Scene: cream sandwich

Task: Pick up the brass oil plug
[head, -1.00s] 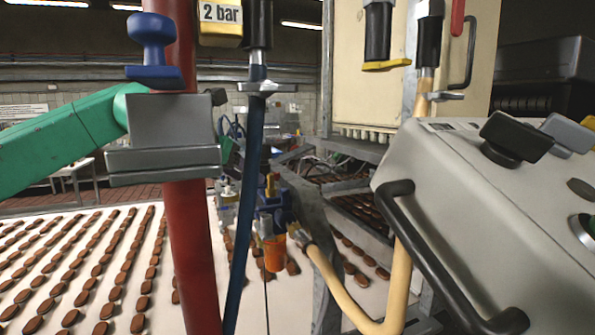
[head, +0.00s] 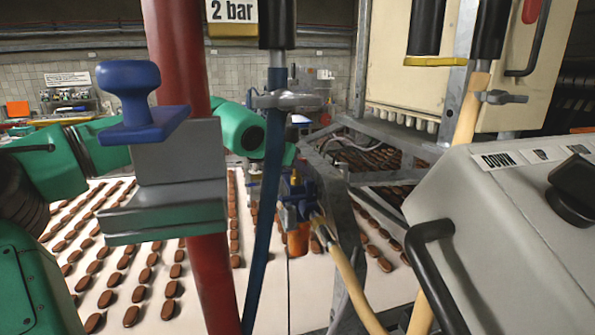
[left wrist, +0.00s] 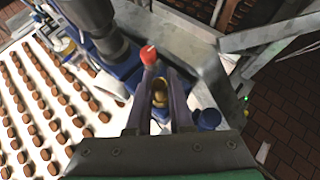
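The brass oil plug (left wrist: 160,88) shows in the left wrist view between the two fingers of my left gripper (left wrist: 160,74). The fingers stand apart on either side of it, and I see no clear contact. Blue parts of a fitting lie around and below the plug. In the head view the blue fitting (head: 299,198) with an orange cup (head: 297,240) stands behind the blue hose. My left arm reaches in from the left behind the red pipe; its gripper is mostly hidden there. My right gripper is not in view.
A red pipe (head: 188,180) with a grey block and blue knob, and a dark blue hose (head: 262,215), stand in front. A control box (head: 500,235) with a black handle is at the right. Rows of brown biscuits lie on the white belt (head: 268,305). A red knob (left wrist: 148,54) is near my fingertips.

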